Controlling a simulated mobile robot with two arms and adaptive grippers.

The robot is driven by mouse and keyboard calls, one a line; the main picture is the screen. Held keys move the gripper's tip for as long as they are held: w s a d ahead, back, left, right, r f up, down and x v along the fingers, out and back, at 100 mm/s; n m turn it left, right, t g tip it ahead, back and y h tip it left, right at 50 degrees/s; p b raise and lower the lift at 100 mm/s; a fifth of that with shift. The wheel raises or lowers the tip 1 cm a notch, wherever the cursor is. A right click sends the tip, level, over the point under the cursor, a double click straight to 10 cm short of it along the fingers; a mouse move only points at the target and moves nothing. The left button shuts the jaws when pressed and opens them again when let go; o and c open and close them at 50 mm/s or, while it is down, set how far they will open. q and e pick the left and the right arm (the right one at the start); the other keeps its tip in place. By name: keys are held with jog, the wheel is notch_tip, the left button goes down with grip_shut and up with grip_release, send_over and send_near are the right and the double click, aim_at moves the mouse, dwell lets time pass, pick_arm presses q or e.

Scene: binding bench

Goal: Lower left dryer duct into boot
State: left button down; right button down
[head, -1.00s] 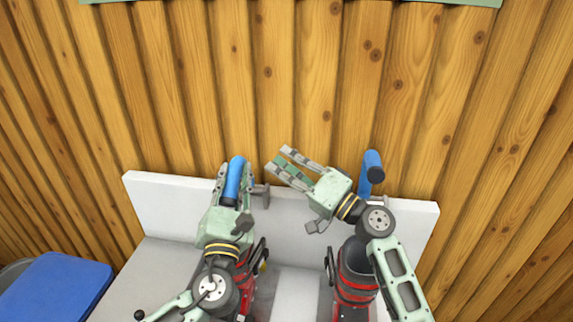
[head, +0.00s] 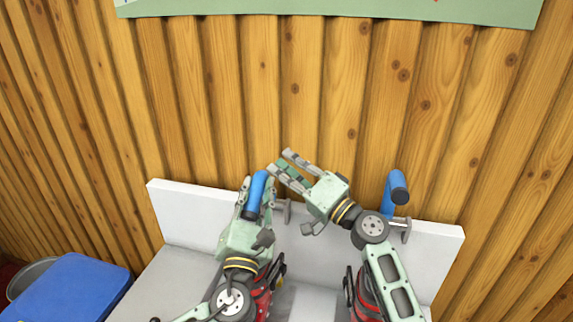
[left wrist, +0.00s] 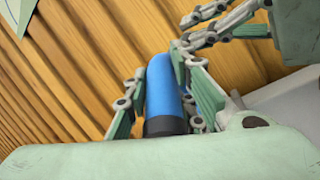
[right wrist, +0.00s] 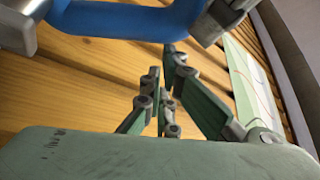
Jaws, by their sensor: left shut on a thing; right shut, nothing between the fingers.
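The left blue duct (head: 259,190) with a dark end stands up between the fingers of my left gripper (head: 257,182), which is shut on it. In the left wrist view the duct (left wrist: 163,88) is between the finger pads, dark end nearest the palm. My right gripper (head: 279,163) is shut and empty, its tips beside the duct's top; I cannot tell if they touch. The left boot (head: 263,303), red and black, is below my left gripper and partly hidden by it. Its opening is not visible.
The right blue duct (head: 390,200) stands by a grey bracket (head: 406,229) behind my right arm. Another bracket (head: 284,210) is right of my left gripper. A second red boot (head: 360,300) is lower right. A white backboard (head: 190,212) and wooden wall stand behind. A blue lid (head: 75,285) is lower left.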

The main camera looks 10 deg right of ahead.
pick_arm(q)
jog(key=shift+a+f, duration=0.1)
pick_arm(e)
jog(key=shift+s+a+f, duration=0.25)
jog(key=shift+s+a, duration=0.1)
jog(key=shift+a, duration=0.05)
pick_arm(q)
jog(key=c, duration=1.6)
grip_release()
jog(key=shift+o, duration=0.2)
jog(key=shift+a, duration=0.1)
pick_arm(e)
jog(key=shift+a, duration=0.1)
jog(key=shift+r, duration=0.1)
